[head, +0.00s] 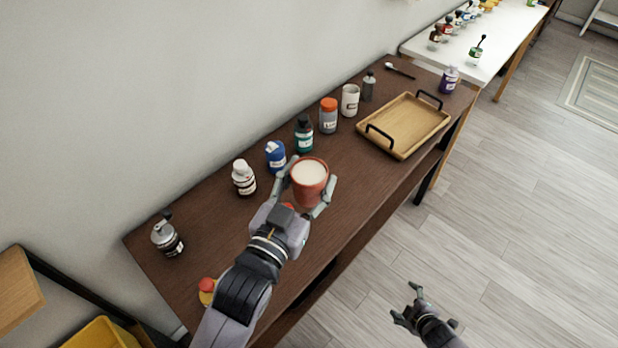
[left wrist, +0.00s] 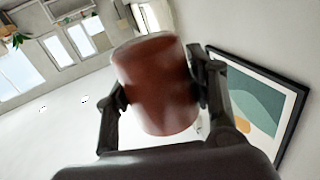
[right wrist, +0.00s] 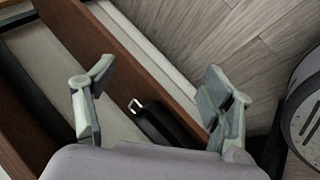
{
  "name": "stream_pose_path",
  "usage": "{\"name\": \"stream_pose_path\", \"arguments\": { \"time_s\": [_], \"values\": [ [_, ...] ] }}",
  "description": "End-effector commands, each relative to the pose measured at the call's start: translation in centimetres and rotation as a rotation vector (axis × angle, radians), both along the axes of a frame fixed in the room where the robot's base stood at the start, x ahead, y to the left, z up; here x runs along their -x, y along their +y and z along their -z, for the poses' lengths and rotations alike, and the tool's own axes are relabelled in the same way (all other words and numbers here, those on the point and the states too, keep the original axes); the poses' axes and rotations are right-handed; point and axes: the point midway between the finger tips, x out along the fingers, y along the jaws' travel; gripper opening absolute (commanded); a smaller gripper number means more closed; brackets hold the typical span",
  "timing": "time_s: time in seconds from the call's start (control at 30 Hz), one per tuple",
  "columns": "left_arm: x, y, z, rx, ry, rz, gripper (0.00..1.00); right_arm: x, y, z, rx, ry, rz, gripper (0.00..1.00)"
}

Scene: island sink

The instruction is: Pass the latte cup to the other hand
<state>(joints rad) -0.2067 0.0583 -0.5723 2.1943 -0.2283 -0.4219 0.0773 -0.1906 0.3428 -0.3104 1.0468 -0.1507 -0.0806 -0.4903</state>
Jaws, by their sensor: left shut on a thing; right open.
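The latte cup (head: 310,184) is reddish-brown with a pale creamy top. In the head view it is over the brown table. My left gripper (head: 308,190) is shut on the cup, one finger on each side. The left wrist view also shows the cup (left wrist: 157,85) between the fingers, clear of any surface there. My right gripper (head: 409,304) is open and empty, low at the right over the floor, well apart from the cup. The right wrist view shows its spread fingers (right wrist: 158,100) with nothing between them.
Several bottles and jars, including an orange-lidded jar (head: 328,116) and a blue one (head: 275,156), line the table's wall side. A wooden tray (head: 377,145) with black handles sits at the far end. A grinder-like bottle (head: 167,238) stands at the near left.

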Motion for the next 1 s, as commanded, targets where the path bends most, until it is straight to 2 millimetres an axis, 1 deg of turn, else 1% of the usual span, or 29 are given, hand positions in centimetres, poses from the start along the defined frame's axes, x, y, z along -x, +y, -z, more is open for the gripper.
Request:
{"name": "stream_pose_path", "arguments": {
  "time_s": [0.03, 0.07, 0.1, 0.17, 0.2, 0.27, 0.3, 0.37, 0.4, 0.5, 0.6, 0.7, 0.8, 1.0],
  "values": [
    [0.0, 0.0, -0.1, 0.001, -0.003, 0.000, 0.15, 2.4, 0.3, 1.9, -0.040, 0.057, 0.069, 0.76],
    [0.0, 0.0, -0.1, 0.001, -0.003, 0.000, 0.15, 3.7, 0.4, 2.9, -0.062, 0.090, 0.110, 0.76],
    [0.0, 0.0, -0.1, 0.001, -0.003, 0.000, 0.15, 5.5, 0.6, 4.1, -0.090, 0.131, 0.167, 0.76],
    [0.0, 0.0, -0.1, 0.001, -0.003, 0.000, 0.15, 8.2, 1.1, 5.8, -0.131, 0.192, 0.250, 0.76],
    [0.0, 0.0, -0.1, 0.001, -0.003, 0.000, 0.15, 10.2, 1.4, 6.9, -0.155, 0.233, 0.304, 0.76],
    [0.0, 0.0, -0.1, 0.001, -0.003, 0.000, 0.15, 13.1, 2.0, 8.3, -0.190, 0.293, 0.388, 0.76],
    [0.0, 0.0, -0.1, 0.001, -0.003, 0.000, 0.15, 15.0, 2.5, 9.2, -0.212, 0.330, 0.443, 0.76],
    [0.0, 0.0, -0.1, 0.001, -0.003, 0.000, 0.15, 17.8, 3.2, 10.3, -0.238, 0.387, 0.520, 0.76],
    [0.0, 0.0, -0.1, 0.001, -0.003, 0.000, 0.15, 19.6, 3.8, 10.9, -0.256, 0.421, 0.569, 0.76],
    [0.0, 0.0, -0.1, 0.001, -0.003, 0.000, 0.15, 23.5, 5.0, 12.0, -0.287, 0.495, 0.676, 0.76],
    [0.0, 0.0, -0.1, 0.001, -0.003, 0.000, 0.15, 26.5, 6.1, 12.7, -0.309, 0.549, 0.756, 0.76],
    [0.0, 0.0, -0.1, 0.001, -0.003, 0.000, 0.15, 28.3, 6.7, 13.0, -0.319, 0.582, 0.807, 0.76],
    [0.0, 0.0, -0.1, 0.001, -0.003, 0.000, 0.15, 29.2, 7.1, 13.2, -0.324, 0.599, 0.832, 0.76],
    [0.0, 0.0, -0.1, 0.001, -0.003, 0.000, 0.15, 29.4, 7.1, 13.2, -0.325, 0.603, 0.839, 0.76]
  ]
}}
